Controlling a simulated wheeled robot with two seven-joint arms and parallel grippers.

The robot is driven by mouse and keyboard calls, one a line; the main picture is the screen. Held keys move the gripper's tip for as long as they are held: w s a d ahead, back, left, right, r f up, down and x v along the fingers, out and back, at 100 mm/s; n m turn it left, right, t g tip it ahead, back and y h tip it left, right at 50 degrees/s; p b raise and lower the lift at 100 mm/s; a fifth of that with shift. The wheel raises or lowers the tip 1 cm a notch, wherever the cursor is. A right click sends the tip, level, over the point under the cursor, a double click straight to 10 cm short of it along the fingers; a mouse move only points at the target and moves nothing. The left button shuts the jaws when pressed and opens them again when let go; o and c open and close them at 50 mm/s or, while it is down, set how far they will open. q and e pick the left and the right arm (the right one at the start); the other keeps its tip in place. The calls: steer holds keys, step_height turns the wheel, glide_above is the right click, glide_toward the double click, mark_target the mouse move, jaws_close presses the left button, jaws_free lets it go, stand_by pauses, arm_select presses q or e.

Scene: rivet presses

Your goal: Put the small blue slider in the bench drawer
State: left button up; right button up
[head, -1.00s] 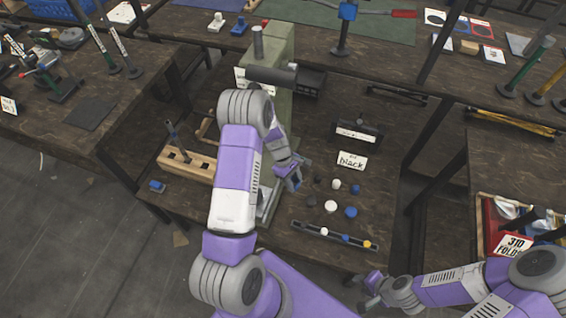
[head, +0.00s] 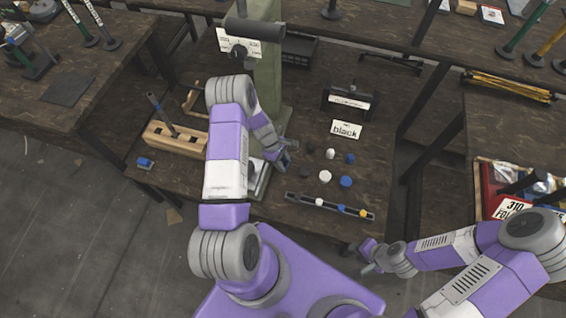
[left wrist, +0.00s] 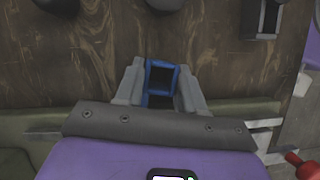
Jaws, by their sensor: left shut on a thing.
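My left gripper (head: 287,157) is over the middle bench, just right of the green press column. In the left wrist view it is shut on a small blue slider (left wrist: 161,68), a hollow blue frame with a dark inside, held between the grey fingers (left wrist: 160,88). In the head view the slider is too small to make out at the gripper. Another small blue piece (head: 145,162) lies at the bench's left corner. My right gripper (head: 369,258) hangs at the bench's front edge at lower right; its finger gap is unclear. I cannot make out a bench drawer for certain.
The green press (head: 261,75) stands left of several black, white and blue knobs (head: 325,176). A red box (head: 487,190) is at right.

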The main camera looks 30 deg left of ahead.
arm_select(q)
steer(key=shift+f, duration=0.1)
steer(key=o, duration=1.1)
